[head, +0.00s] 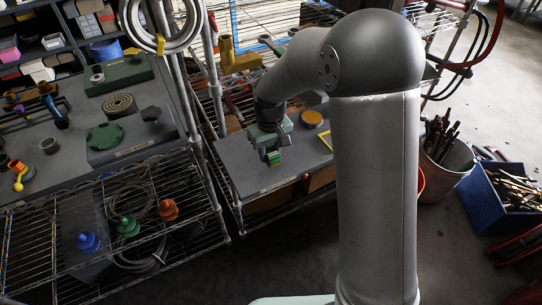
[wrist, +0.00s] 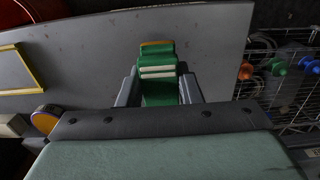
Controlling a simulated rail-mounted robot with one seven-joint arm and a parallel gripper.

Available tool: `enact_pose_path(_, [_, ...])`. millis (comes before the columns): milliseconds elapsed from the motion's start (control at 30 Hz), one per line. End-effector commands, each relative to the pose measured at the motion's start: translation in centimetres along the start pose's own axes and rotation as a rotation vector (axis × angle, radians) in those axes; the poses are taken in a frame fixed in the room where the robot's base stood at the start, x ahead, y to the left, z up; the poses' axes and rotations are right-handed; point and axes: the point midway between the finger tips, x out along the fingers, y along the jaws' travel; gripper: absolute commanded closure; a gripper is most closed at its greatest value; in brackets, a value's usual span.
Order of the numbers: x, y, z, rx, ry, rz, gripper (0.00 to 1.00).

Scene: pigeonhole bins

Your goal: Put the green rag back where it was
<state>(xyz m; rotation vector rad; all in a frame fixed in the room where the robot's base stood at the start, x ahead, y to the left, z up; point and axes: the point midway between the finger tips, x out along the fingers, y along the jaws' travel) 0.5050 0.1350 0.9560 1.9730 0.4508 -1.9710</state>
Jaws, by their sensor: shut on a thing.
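The green rag (wrist: 158,58) looks like a folded green bundle with white stripes and an orange-brown edge at its far end. My gripper (wrist: 159,88) is shut on it, with one finger on each side. In the head view, my gripper (head: 271,150) points down over the front part of a grey shelf board (head: 247,178). The rag (head: 273,160) shows there as a small green piece with a yellowish lower edge below the fingers. I cannot tell whether it touches the board. The fingers hide part of it.
A yellow square outline (head: 326,139) and an orange-topped round thing (head: 312,118) are on the board, right of my gripper. Wire shelving at left holds blue (head: 88,241), green (head: 128,225) and orange (head: 168,209) knobbed pieces. A metal post (head: 186,90) stands left of the board.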

Motion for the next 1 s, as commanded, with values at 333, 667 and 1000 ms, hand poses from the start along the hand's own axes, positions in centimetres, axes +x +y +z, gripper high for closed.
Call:
enact_pose_path(333, [3.6, 0.3, -0.1, 0.001, -0.002, 0.000, 1.00])
enact_pose_path(667, [3.9, 0.3, -0.1, 0.001, -0.001, 0.000, 0.63])
enact_pose_path(1000, [3.7, 0.3, -0.1, 0.001, -0.001, 0.000, 0.46])
